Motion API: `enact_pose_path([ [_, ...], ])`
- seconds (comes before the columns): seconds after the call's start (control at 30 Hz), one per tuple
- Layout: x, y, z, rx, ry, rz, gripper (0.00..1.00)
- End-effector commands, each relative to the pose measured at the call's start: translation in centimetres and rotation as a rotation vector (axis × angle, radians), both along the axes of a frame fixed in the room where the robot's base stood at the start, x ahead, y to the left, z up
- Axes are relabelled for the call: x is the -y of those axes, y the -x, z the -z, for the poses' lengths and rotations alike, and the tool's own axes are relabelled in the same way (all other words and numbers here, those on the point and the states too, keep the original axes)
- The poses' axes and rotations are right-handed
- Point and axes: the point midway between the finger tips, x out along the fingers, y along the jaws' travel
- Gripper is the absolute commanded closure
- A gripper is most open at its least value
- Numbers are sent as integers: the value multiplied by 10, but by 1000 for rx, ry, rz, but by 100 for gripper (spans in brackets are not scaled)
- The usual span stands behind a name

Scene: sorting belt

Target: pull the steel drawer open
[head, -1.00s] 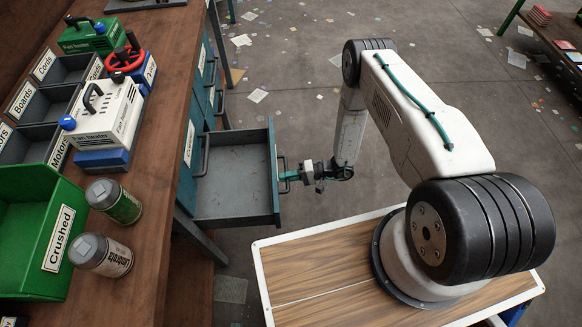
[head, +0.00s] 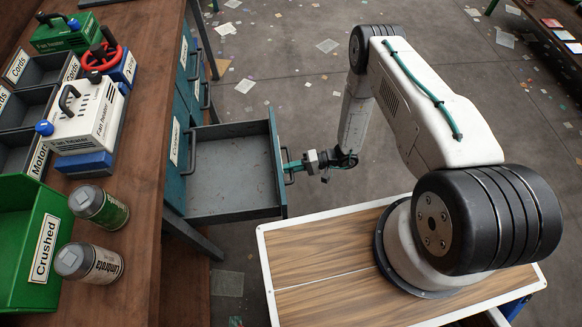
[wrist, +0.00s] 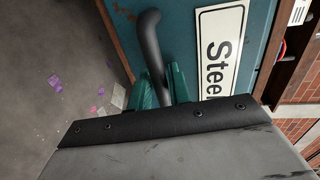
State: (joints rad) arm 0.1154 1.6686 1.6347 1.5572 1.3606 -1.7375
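The steel drawer (head: 232,213) sticks well out of the bench in the head view, and its grey inside looks empty. Its teal front (wrist: 197,20) carries a white label (wrist: 218,50) reading "Stee", the rest cut off, in the wrist view. A dark bar handle (wrist: 152,45) stands off that front. My gripper (head: 290,166) is at the handle; in the wrist view its teal fingers (wrist: 165,88) lie on both sides of the bar and are shut on it. The grey gripper body hides the lower end of the handle.
The wooden bench (head: 140,185) at left holds a green "Crushed" bin (head: 45,245), two jars (head: 100,207), a fan heater (head: 88,115) and open trays. Other closed drawers (head: 190,85) sit beyond the open one. The floor beyond the drawer is clear apart from scattered paper.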

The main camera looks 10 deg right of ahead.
Motion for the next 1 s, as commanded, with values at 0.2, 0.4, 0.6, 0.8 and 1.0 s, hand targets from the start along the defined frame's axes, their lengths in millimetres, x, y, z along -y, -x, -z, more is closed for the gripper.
enact_pose_path([
  [0.2, 11, 0, -2, 1, 0, 4, 81],
  [0.4, 45, 1, -9, 0, 1, 6, 81],
  [0.6, 71, 4, -14, 0, 0, 3, 81],
  [0.8, 77, 5, -16, -1, 0, 0, 81],
  [1.0, 77, 5, -16, 0, 0, 0, 81],
])
